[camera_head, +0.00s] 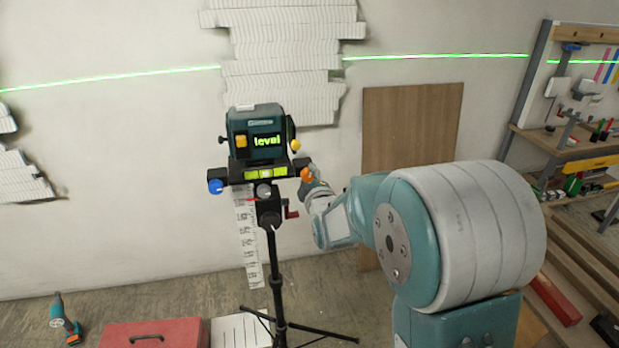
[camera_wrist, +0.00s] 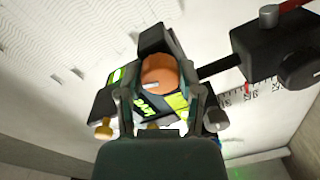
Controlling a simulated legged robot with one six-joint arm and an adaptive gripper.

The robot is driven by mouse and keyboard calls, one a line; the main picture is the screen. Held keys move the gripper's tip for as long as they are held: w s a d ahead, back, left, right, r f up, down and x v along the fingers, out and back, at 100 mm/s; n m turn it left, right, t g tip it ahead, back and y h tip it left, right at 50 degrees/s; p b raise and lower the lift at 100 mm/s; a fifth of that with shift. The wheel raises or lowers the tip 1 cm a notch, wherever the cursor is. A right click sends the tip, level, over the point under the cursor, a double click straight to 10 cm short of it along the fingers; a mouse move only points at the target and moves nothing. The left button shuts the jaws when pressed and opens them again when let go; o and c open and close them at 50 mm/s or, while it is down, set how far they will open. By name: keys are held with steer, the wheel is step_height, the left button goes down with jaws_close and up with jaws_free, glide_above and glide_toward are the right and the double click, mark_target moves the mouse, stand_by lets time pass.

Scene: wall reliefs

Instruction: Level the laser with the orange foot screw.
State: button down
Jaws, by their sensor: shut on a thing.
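The laser (camera_head: 255,132) sits on a black tripod (camera_head: 276,270) in front of the wall, and its display reads "level". Below it, a bar carries a bubble vial (camera_head: 265,173), a blue foot screw (camera_head: 215,186) at its left end, a grey knob (camera_head: 264,191) in the middle and the orange foot screw (camera_head: 306,174) at its right end. My gripper (camera_head: 310,180) reaches in from the right and is shut on the orange screw. In the wrist view the orange screw (camera_wrist: 160,75) is between the two fingers (camera_wrist: 165,90).
A green laser line (camera_head: 430,56) runs across the wall, its left part sloping. A wooden board (camera_head: 408,140) leans on the wall. A red toolbox (camera_head: 150,333) and a teal tool (camera_head: 63,318) lie on the floor. A tool bench (camera_head: 575,130) stands at the right.

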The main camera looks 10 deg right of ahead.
steer(key=shift+f, duration=0.25)
steer(key=shift+c, duration=1.3)
jaws_free()
steer(key=shift+a, duration=0.1)
steer(key=shift+r, duration=0.1)
steer(key=s, duration=1.1)
steer(key=shift+s+r, duration=0.2)
steer(key=shift+s, duration=0.2)
